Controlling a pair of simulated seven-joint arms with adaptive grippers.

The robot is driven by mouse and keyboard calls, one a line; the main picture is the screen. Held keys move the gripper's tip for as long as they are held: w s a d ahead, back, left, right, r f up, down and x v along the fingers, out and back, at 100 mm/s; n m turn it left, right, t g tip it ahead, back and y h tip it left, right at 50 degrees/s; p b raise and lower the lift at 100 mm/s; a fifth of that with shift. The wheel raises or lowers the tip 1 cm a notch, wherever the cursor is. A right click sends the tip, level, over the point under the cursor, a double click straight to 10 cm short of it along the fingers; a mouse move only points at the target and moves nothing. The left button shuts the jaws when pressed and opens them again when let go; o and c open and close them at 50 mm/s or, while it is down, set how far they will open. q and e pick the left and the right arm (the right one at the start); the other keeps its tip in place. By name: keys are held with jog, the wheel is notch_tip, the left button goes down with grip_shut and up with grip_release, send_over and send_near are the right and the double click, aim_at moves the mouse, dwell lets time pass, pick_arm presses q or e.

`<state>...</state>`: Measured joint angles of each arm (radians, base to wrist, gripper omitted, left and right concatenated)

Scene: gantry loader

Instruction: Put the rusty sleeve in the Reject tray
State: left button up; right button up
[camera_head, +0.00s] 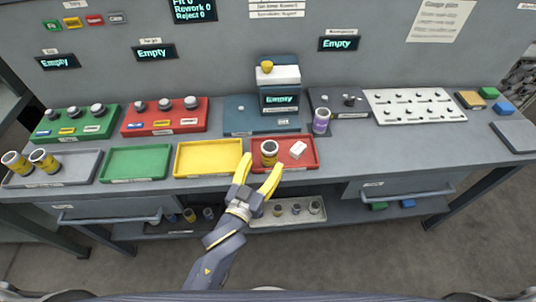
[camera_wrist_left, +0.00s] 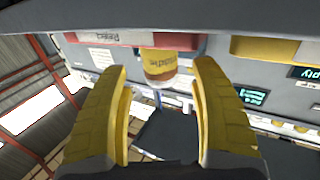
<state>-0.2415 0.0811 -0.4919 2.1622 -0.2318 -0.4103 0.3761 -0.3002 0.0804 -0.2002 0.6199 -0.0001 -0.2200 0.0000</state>
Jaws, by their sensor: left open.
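The red tray (camera_head: 306,163) sits at the front of the bench, and its label reads Reject in the left wrist view (camera_wrist_left: 110,38). A sleeve with a yellow band and a dark brownish rim (camera_head: 269,152) is upright at the tray's left part. It also shows in the left wrist view (camera_wrist_left: 160,66), beyond the gap between my fingers. Rust is too small to make out clearly. My left gripper (camera_head: 262,168) is open at the tray's front edge, its fingers spread on either side of the sleeve, not closed on it. My right gripper is not in view.
The yellow tray (camera_head: 208,172) and green tray (camera_head: 134,178) are to the left. A purple sleeve (camera_head: 321,121) stands behind, right.

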pick_arm(q)
jog(key=v, duration=0.6)
jog(key=shift+s, duration=0.35)
jog(key=shift+a, duration=0.1)
